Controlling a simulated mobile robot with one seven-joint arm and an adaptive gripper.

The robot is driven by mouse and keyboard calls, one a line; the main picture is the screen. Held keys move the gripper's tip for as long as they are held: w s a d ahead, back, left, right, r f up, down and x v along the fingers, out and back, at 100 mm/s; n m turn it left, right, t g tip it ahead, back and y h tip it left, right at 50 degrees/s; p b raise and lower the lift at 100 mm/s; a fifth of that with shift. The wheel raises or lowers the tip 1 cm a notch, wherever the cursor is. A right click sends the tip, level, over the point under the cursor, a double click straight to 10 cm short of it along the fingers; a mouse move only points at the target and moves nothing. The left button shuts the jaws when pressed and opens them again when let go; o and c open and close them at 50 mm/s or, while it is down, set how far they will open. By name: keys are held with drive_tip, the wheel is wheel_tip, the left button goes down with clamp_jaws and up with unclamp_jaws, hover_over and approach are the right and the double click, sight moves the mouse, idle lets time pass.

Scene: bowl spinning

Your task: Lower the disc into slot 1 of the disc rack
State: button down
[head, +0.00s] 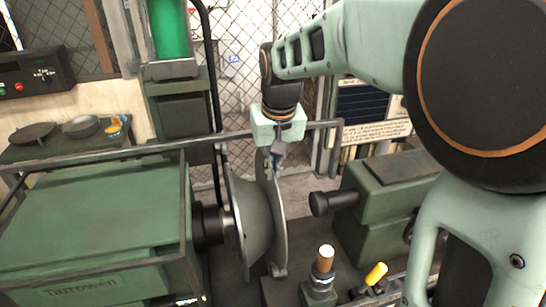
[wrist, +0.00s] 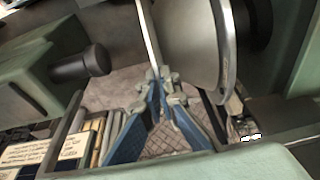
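A thin grey disc (head: 276,225) stands upright, nearly edge-on, in the middle of the head view. It shows as a narrow pale edge in the wrist view (wrist: 149,35). My gripper (head: 275,157) points down at the disc's upper edge. In the wrist view its blue fingers (wrist: 162,76) come together on that edge, with the disc between the tips. A grey, bowl-shaped former (head: 250,215) is close to the left of the disc in the head view; whether they touch is unclear. I cannot make out the disc rack or slot 1 in either view.
The green lathe headstock (head: 90,220) with its dark spindle (head: 208,225) stands left. The tailstock (head: 375,210), with a black ram (head: 333,202), stands right. A rail (head: 170,146) crosses behind. Round pans (head: 80,126) lie back left.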

drive_tip(key=shift+w+p+v, duration=0.2)
drive_tip(key=shift+p+v, duration=0.4)
drive_tip(key=shift+v, duration=0.25)
drive_tip(key=shift+w+p+v, duration=0.2)
drive_tip(key=shift+p+v, duration=0.45)
drive_tip(key=shift+v, duration=0.2)
drive_tip(key=shift+w+p+v, duration=0.15)
drive_tip(key=shift+p+v, duration=0.45)
drive_tip(key=shift+v, duration=0.25)
drive_tip(key=shift+a, duration=0.2)
drive_tip(key=shift+w+d, duration=0.1)
drive_tip(key=shift+d, duration=0.05)
